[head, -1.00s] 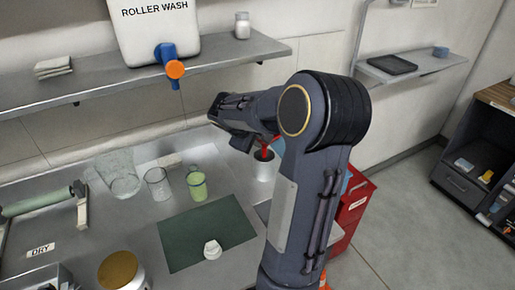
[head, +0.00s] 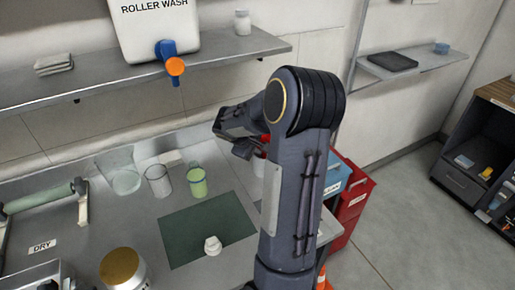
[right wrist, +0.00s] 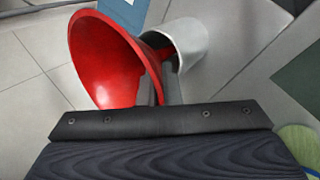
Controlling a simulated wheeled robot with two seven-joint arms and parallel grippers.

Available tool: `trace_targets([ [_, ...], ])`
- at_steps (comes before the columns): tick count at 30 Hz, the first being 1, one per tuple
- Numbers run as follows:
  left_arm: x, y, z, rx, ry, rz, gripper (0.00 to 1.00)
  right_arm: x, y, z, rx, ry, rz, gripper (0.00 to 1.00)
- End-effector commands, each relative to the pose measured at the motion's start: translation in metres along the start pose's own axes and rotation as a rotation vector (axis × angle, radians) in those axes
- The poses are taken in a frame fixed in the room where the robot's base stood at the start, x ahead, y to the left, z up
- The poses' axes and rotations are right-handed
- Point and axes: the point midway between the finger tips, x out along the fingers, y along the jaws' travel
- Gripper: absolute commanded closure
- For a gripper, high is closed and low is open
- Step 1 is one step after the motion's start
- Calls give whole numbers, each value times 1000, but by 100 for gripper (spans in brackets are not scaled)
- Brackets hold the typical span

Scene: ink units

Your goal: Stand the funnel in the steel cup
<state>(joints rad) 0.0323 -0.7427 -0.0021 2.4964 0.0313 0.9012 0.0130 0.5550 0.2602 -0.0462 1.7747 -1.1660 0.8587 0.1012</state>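The red funnel (right wrist: 115,62) shows large in the right wrist view, its wide mouth tilted and its narrow end at the mouth of the steel cup (right wrist: 190,42). How deep the narrow end sits is hidden. In the head view only a bit of red funnel (head: 261,154) shows above the cup (head: 259,168), both mostly hidden by my right arm. My right gripper (head: 231,138) is left of the funnel, its fingers seemingly apart with nothing visible between them. My left gripper is not in view.
Several clear and green glasses (head: 158,181) stand left of the cup. A dark green mat (head: 205,228) holds a small white object (head: 212,245). A wall shelf (head: 120,75) runs above the bench. Red and blue bins (head: 350,205) stand right of my arm.

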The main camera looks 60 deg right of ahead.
Motion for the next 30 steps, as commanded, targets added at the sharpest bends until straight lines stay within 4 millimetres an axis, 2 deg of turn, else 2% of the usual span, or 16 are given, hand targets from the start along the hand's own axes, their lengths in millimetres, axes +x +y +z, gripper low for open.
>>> trace_targets([
  [10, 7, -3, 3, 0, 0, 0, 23, 5, -4, 0, 0, 0, 0, 100],
  [15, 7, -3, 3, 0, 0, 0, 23, 5, -4, 0, 0, 0, 0, 76],
  [16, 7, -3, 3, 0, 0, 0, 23, 5, -4, 0, 0, 0, 0, 74],
  [25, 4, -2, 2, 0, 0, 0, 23, 3, -2, 0, 0, 0, 0, 74],
  [30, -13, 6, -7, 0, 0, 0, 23, -12, 9, 1, 0, 0, -1, 74],
])
